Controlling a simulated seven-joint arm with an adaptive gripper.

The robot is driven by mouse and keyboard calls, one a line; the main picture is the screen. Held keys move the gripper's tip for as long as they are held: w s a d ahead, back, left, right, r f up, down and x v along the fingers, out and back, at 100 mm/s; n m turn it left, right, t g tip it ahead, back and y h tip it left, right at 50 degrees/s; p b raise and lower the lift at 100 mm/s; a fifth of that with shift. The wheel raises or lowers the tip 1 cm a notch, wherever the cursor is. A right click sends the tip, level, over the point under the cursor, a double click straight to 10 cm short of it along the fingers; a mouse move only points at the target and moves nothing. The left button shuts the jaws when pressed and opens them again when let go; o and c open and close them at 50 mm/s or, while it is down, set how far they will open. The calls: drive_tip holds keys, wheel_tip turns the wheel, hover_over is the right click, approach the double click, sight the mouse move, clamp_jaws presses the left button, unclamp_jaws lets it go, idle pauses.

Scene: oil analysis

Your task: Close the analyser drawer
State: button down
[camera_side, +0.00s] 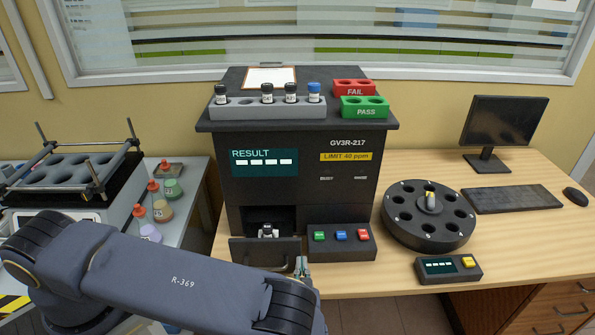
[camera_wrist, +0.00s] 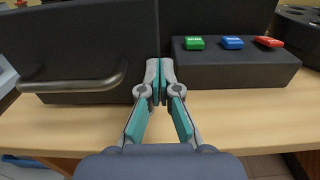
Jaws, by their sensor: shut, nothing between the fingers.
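The black analyser (camera_side: 300,185) stands on the wooden bench in the side view. Its drawer (camera_side: 262,252) is pulled out at the lower left, and a dark-capped vial (camera_side: 268,231) shows in the opening behind the drawer front. In the wrist view the drawer front (camera_wrist: 95,40) fills the upper left, with its bar handle (camera_wrist: 75,86) across it. My gripper (camera_wrist: 159,72) is shut and empty at the right end of the drawer front, beyond the handle's right end. I cannot tell whether the fingertips touch the front. In the side view my gripper (camera_side: 302,265) is partly hidden by my arm.
A button box (camera_side: 341,243) with green, blue and red buttons sits close to the right of the drawer. A round carousel (camera_side: 428,218) and a small display box (camera_side: 449,268) stand further right. Vials in a rack (camera_side: 240,108) and red and green trays sit on top.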

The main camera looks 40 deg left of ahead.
sight(299, 219)
drive_tip(key=x, duration=1.3)
drive_tip(key=shift+s, duration=0.1)
